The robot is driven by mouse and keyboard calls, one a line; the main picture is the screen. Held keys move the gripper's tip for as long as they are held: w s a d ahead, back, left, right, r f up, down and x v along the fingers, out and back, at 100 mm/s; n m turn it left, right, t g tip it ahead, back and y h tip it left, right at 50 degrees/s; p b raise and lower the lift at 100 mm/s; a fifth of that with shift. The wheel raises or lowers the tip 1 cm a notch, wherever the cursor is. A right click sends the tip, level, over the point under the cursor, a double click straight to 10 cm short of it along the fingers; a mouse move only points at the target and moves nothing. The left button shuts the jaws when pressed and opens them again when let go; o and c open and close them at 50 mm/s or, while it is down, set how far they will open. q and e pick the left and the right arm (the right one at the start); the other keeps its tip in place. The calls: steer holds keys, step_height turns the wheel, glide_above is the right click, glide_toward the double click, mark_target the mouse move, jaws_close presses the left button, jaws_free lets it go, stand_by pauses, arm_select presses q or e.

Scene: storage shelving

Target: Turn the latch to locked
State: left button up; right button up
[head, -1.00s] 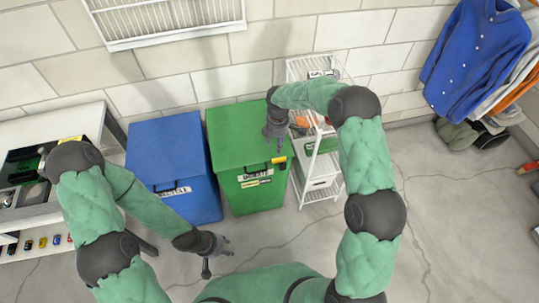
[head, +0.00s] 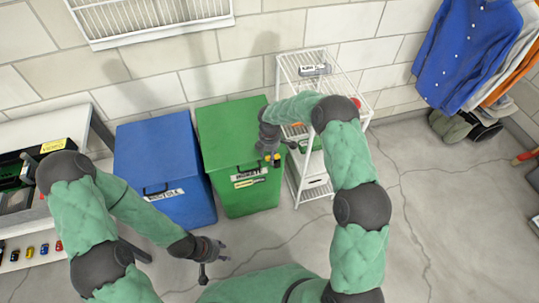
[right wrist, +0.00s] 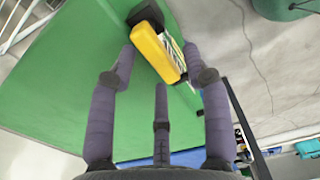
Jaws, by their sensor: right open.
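The latch is a yellow handle (right wrist: 158,52) on a black mount (right wrist: 146,14), fixed to the front of the green bin (head: 230,130) near its upper right corner. In the head view the latch (head: 276,158) is small and partly covered by my right gripper (head: 268,156). In the right wrist view my right gripper (right wrist: 160,72) is open, with the yellow handle ahead of and between its fingertips. I cannot tell whether a finger touches it. My left gripper (head: 216,258) has its fingers spread, empty, low in front of the bins.
A blue bin (head: 165,170) stands left of the green one. A white wire rack (head: 345,75) stands close on the right. A white shelf unit (head: 40,130) is at far left, and clothes (head: 470,50) hang at far right. The floor in front is clear.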

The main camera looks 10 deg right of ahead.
jaws_close()
steer(key=shift+m, duration=0.3)
steer(key=m, duration=0.1)
steer(key=w+m, duration=0.1)
steer(key=m, duration=0.1)
steer(key=shift+d+m, duration=0.15)
steer(key=shift+m, duration=0.15)
steer(key=m, duration=0.3)
steer(key=w+m, duration=0.1)
steer(key=shift+d+m, duration=0.3)
steer(key=shift+d, duration=0.1)
steer(key=m, duration=0.1)
steer(key=d+m, duration=0.1)
steer(key=m, duration=0.3)
steer(key=shift+w+d, duration=0.15)
steer(key=shift+w, duration=0.15)
steer(key=shift+d+m, duration=0.25)
steer(key=shift+m, duration=0.75)
steer(key=shift+d+m, duration=0.25)
steer(key=shift+m, duration=0.75)
